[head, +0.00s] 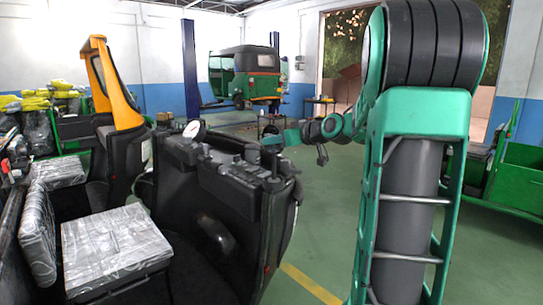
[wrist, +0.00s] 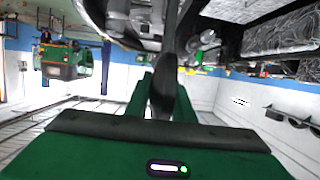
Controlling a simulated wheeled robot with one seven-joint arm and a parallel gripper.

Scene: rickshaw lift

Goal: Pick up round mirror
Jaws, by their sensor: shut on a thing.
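A small round disc with a pale face and dark rim (head: 192,129), which looks like the round mirror, stands at the top left of the black rickshaw dashboard (head: 215,185). My gripper (head: 272,140) is by the dashboard's upper right end, to the right of the disc and apart from it in the picture. In the wrist view my gripper's green fingers (wrist: 164,105) are shut on a narrow dark piece (wrist: 167,75) that runs up between them. I cannot tell what part this piece is. The disc is not clear in the wrist view.
Wrapped seats (head: 115,245) lie left of the dashboard. A yellow-framed rickshaw part (head: 118,90) stands behind it. A green rickshaw (head: 245,75) is raised at the back, and a green cart body (head: 515,170) is at right. Green floor (head: 320,205) is clear in the middle.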

